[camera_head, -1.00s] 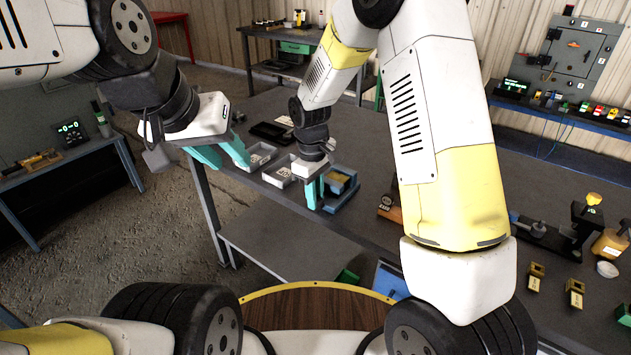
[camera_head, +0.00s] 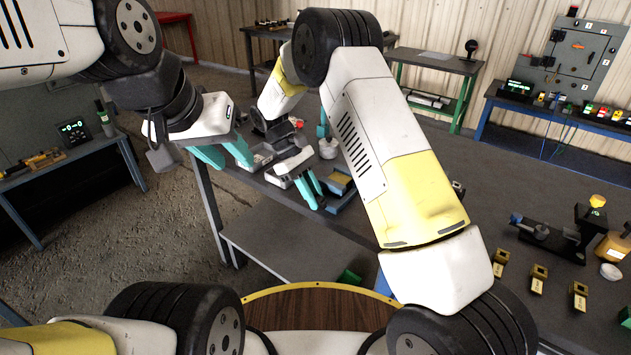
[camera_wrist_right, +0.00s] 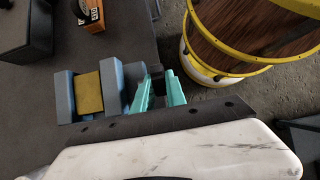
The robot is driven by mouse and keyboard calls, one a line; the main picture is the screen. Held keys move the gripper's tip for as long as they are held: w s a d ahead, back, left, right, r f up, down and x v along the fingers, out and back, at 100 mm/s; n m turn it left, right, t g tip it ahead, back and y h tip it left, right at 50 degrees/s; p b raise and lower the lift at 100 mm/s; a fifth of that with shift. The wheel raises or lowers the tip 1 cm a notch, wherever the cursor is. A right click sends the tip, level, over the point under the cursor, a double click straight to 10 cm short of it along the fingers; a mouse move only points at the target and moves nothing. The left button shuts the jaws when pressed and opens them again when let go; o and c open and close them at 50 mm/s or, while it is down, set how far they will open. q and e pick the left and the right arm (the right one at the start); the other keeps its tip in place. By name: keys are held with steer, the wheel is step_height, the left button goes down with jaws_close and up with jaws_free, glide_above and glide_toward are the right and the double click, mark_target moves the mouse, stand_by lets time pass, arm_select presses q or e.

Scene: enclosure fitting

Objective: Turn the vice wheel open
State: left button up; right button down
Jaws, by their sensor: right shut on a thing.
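The blue vice (camera_head: 342,188) stands near the front left edge of the grey table. In the right wrist view it (camera_wrist_right: 63,97) has a yellow block (camera_wrist_right: 89,92) between its jaws. My right gripper (camera_head: 314,193) is at the vice's left side in the head view. In the right wrist view its teal fingers (camera_wrist_right: 160,92) are closed on a dark part (camera_wrist_right: 157,80), apparently the vice wheel, mostly hidden between them. The wheel's opening angle cannot be told.
Grey trays (camera_head: 262,158) lie left of the vice, close to my right gripper. An orange-and-black box (camera_wrist_right: 90,14) stands beyond the vice.

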stand_by(0.4)
steer(key=c, duration=1.4)
jaws_free()
steer(key=shift+o, duration=0.2)
steer(key=v, duration=0.8)
steer(key=shift+f, duration=0.1)
